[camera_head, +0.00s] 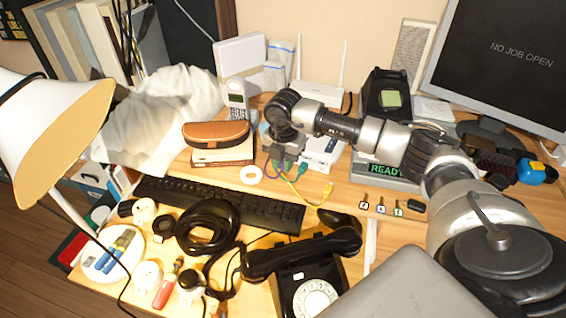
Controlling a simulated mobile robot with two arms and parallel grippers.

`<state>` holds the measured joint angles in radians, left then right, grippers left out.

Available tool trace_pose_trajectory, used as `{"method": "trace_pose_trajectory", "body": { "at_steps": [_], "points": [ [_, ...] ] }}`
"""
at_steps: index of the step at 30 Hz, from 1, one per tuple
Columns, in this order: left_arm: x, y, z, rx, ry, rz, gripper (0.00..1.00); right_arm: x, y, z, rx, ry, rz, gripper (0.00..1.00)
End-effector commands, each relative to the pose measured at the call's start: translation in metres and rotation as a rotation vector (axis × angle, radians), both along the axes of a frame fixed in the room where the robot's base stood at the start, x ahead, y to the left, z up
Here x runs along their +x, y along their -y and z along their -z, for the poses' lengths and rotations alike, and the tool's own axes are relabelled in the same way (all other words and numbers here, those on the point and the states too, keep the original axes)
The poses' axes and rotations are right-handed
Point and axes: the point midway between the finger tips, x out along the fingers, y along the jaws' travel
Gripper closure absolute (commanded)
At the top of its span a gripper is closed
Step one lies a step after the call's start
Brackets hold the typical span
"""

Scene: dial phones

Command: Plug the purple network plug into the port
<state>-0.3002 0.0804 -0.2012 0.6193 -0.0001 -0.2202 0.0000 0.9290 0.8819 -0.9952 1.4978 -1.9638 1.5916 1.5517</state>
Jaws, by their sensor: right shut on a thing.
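My right gripper (284,158) reaches in from the right and points down at the front left of a small white network box (322,152). It is shut on what looks like the purple network plug, which the fingers mostly hide. A purple cable (267,170) hangs by the fingers. A green plug (303,168) and a yellow cable (295,190) with a yellow plug (328,191) lie just right of the gripper. The port cannot be made out, nor whether the plug touches the box. My left gripper is not in view.
A black dial phone (309,285) stands in front. A white router (318,95) stands behind. Several keys (381,206) lie right.

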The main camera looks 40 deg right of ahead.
Motion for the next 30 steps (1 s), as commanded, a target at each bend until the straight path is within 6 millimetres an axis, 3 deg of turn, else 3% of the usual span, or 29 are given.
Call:
{"method": "trace_pose_trajectory", "body": {
  "at_steps": [15, 16, 21, 30],
  "points": [
    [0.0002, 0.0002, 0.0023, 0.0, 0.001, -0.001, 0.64, 0.004, 0.0074, -0.0003, 0.0, 0.001, 0.001, 0.95],
    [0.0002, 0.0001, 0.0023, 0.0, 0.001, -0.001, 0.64, 0.0041, 0.0075, -0.0004, 0.0, 0.001, 0.001, 0.81],
    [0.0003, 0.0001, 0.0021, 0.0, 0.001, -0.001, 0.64, 0.004, 0.0072, -0.0005, 0.0, 0.001, 0.0, 0.55],
    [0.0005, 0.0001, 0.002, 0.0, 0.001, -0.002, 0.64, 0.0039, 0.007, -0.0014, 0.0, 0.001, 0.0, 0.52]
  ]
}}
